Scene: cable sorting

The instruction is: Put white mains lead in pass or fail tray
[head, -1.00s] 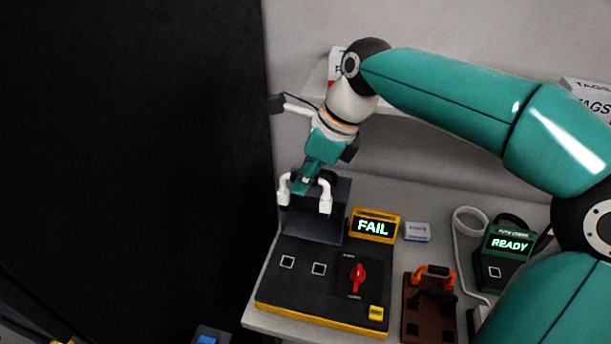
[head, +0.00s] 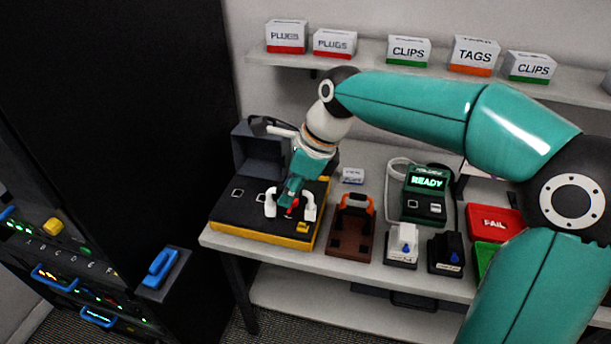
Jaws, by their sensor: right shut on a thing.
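A white lead (head: 398,163) loops on the bench behind and beside the green-cased tester (head: 425,195), whose display reads READY. A white block with a blue mark (head: 403,240), possibly its plug, stands in front of that tester; I cannot tell whether they join. The red tray (head: 495,222) reads FAIL, and a green tray (head: 484,256) sits in front of it, partly hidden by my right arm. My right gripper (head: 290,207) is shut on the red knob (head: 289,204) of the black and yellow tester (head: 250,222). My left gripper is out of view.
A brown holder with an orange handle (head: 350,225) and a black block (head: 446,251) stand on the bench. Labelled boxes line the shelf (head: 560,88) above. A dark rack (head: 90,255) with blue handles stands left of the bench.

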